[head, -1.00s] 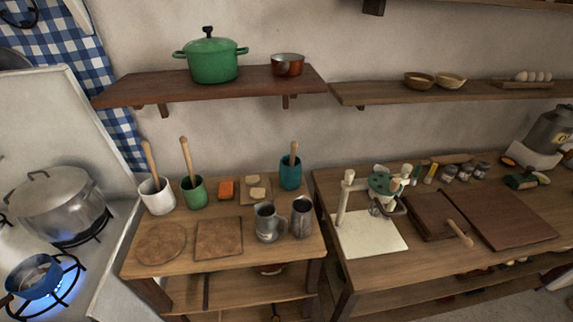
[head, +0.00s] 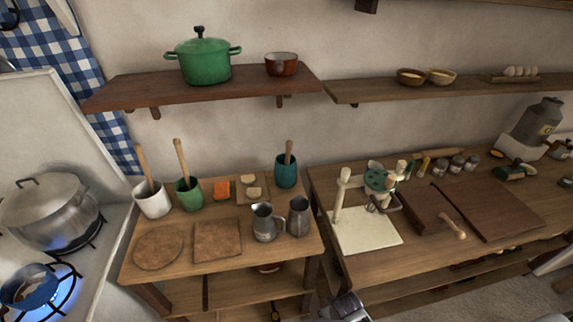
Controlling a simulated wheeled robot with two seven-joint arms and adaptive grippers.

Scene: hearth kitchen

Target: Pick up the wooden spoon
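Several wooden handles stand upright, leaning a little, in cups on the left table. One handle (head: 144,164) rises from a white cup (head: 152,200), one (head: 181,158) from a green cup (head: 189,195), and one (head: 289,150) from a teal cup (head: 286,174). Their lower ends are hidden in the cups, so I cannot tell which is the wooden spoon. A short wooden-handled tool (head: 452,227) lies by the dark boards on the right table. A grey metallic part, probably my own arm, shows at the bottom edge. No gripper fingertips are visible.
Two grey metal jugs (head: 265,224) stand at the left table's right side, near a round board (head: 158,247) and a square board (head: 218,241). The lit stove with a large pot (head: 48,208) and a blue pan (head: 28,287) is at left. A shelf (head: 200,86) hangs above.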

